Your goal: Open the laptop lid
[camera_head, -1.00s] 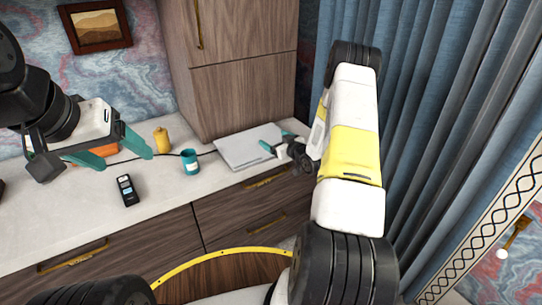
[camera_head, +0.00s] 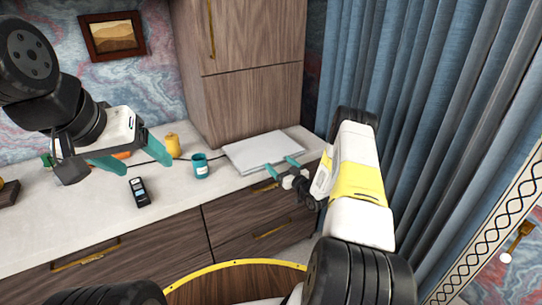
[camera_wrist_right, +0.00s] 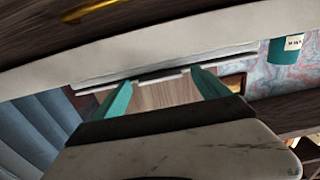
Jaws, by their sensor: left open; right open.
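The laptop (camera_head: 258,150) is a flat, pale grey slab, closed, lying on the white counter below the tall wooden cabinet. In the right wrist view its thin front edge (camera_wrist_right: 165,70) runs across the picture, with a dark line between its layers. My right gripper (camera_head: 281,165) is open at the laptop's front right side, its teal fingers pointing at the front edge. In the right wrist view the gripper (camera_wrist_right: 161,82) has its fingertips close to that edge; I cannot tell whether they touch. My left gripper (camera_head: 147,164) is open and empty above the counter's left part.
A teal cup (camera_head: 200,167) stands left of the laptop, with a yellow bottle (camera_head: 173,146) behind it. A black phone-like device (camera_head: 139,192) lies nearer the front. A dark cable runs along the counter. Drawers with gold handles (camera_head: 271,229) are below the counter.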

